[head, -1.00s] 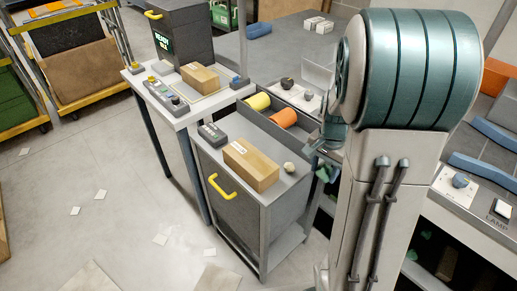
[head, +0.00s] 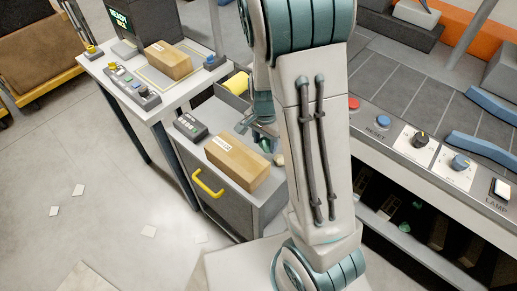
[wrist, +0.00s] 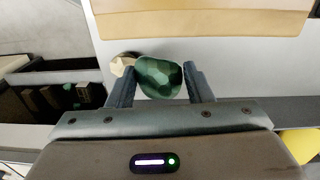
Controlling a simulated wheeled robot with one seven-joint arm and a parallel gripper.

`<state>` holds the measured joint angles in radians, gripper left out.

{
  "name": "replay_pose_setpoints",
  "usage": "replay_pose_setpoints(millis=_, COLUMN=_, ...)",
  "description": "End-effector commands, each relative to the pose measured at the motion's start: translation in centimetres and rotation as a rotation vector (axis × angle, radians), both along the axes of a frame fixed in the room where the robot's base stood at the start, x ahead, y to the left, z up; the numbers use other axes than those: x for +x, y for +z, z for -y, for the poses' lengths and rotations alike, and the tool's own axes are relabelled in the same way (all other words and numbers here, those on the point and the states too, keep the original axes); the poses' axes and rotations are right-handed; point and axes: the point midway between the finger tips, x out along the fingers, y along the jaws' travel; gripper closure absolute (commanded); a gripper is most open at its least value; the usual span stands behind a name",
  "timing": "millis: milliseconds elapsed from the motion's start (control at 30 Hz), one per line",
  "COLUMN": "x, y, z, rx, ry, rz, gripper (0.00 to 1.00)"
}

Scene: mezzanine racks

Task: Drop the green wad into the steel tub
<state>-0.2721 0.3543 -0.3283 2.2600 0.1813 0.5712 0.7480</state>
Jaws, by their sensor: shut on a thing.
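The green wad (wrist: 158,77) is a faceted dark green lump between the two fingers of my gripper (wrist: 160,88) in the wrist view. The fingers are shut on it, one at each side. In the head view my gripper (head: 264,136) is over the right side of the grey cart top, behind the cardboard box, and partly hidden by my arm. I cannot pick out a steel tub in either current view.
A cardboard box (head: 237,161) and a small grey device (head: 190,127) lie on the grey cart. A pale lump (wrist: 122,65) is just left of the wad. A control bench with knobs (head: 421,139) stands at right. Floor is open at left.

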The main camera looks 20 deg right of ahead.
Motion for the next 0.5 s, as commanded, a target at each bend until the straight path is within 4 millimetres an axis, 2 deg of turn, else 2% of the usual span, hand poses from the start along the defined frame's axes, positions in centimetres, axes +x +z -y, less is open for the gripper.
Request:
replay_pose_setpoints(millis=33, x=0.1, y=-0.4, z=-0.8, rx=-0.001, ry=0.003, rz=-0.001, gripper=0.75)
replay_pose_setpoints(millis=167, x=0.2, y=-1.0, z=-1.7, rx=0.0, ry=0.002, rz=0.0, gripper=0.75)
replay_pose_setpoints(millis=500, x=0.2, y=-4.8, z=-1.8, rx=-0.001, ry=0.002, rz=-0.001, gripper=0.75)
